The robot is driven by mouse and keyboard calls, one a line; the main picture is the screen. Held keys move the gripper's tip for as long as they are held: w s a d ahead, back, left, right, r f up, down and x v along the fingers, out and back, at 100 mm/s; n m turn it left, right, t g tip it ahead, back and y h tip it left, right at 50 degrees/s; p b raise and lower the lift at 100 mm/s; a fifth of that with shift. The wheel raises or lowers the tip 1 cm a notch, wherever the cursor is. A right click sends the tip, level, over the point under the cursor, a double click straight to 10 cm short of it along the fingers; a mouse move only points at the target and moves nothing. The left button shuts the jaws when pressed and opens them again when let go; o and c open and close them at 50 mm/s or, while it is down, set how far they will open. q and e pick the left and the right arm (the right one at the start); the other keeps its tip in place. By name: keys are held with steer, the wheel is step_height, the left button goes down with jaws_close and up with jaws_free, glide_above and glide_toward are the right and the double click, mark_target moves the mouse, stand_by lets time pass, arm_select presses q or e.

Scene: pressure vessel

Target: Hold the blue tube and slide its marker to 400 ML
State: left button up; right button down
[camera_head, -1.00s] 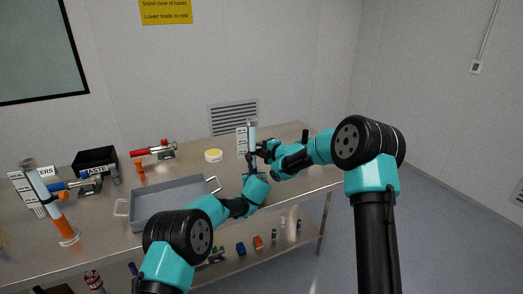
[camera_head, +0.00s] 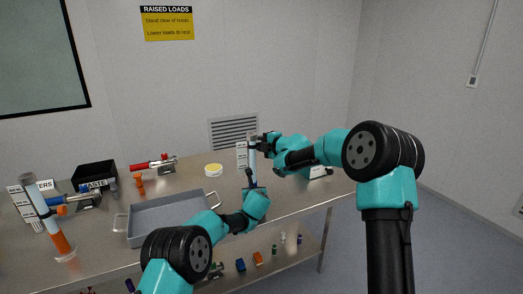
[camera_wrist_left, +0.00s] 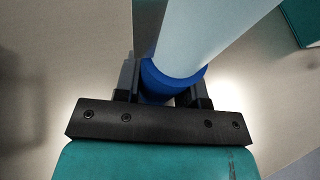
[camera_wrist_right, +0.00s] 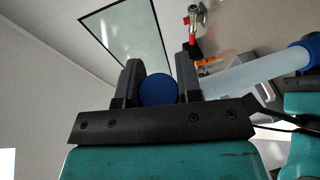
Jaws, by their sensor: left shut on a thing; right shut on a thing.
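The blue tube (camera_head: 252,160) stands upright at the right part of the bench, pale and clear, beside a white scale card (camera_head: 242,155). My left gripper (camera_wrist_left: 172,88) is shut around its blue lower part (camera_wrist_left: 168,82); the pale tube (camera_wrist_left: 200,30) rises from there. My right gripper (camera_head: 263,140) is near the tube's top in the head view. In the right wrist view its fingers (camera_wrist_right: 158,82) are shut on a round blue marker knob (camera_wrist_right: 158,90) beside the pale tube (camera_wrist_right: 260,72). The card's markings are too small to read, so the marker's level cannot be told.
A grey tray (camera_head: 170,213) sits mid-bench. An orange tube (camera_head: 58,240) stands at the left. A black waste bin (camera_head: 94,173), a red-handled tool (camera_head: 150,163) and a yellow-topped round tub (camera_head: 213,170) are behind. A lower shelf holds several small items.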

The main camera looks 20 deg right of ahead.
arm_select(q)
steer(key=shift+f, duration=0.25)
arm_select(e)
steer(key=shift+r, duration=0.2)
steer(key=c, duration=0.8)
jaws_free()
steer(key=shift+f, duration=0.1)
steer(key=v, duration=1.2)
arm_select(q)
steer(key=o, duration=1.1)
steer(key=shift+r, duration=0.1)
steer(key=shift+s, duration=0.1)
steer(key=shift+v, duration=6)
